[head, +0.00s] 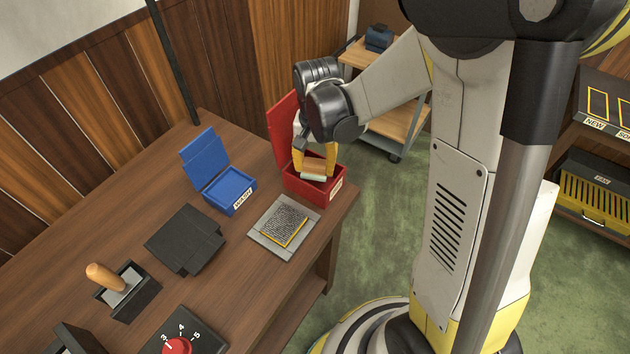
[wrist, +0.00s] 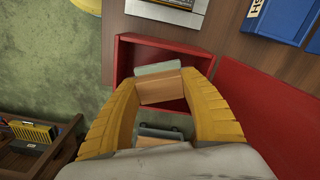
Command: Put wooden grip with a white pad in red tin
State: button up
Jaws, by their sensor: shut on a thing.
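The wooden grip with a white pad (head: 314,168) is held between the yellow fingers of my gripper (head: 314,160). In the wrist view the wooden grip (wrist: 160,88) lies between the fingertips of my gripper (wrist: 163,90), with its pale pad on the far side. The red tin (head: 318,191) stands open at the table's right end, its lid raised at the back left. The grip is over the tin's opening; in the wrist view the tin's rim (wrist: 118,50) shows around it. I cannot tell whether the pad touches the tin's floor.
An open blue tin (head: 228,190) labelled WASH stands left of the red tin. A grey tray with a type block (head: 284,227) lies in front. A dark plate (head: 186,240), a wooden-handled tool (head: 112,280) and a red dial (head: 178,345) are further left on the table (head: 150,210).

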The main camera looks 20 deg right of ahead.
aim_at(314, 185)
jog(key=shift+f+b, duration=0.75)
jog(key=shift+f, duration=1.45)
jog(key=shift+a+f, duration=0.1)
jog(key=shift+f, duration=0.15)
jog(key=o, duration=1)
jog(key=shift+r, duration=0.1)
jog(key=shift+o, duration=0.2)
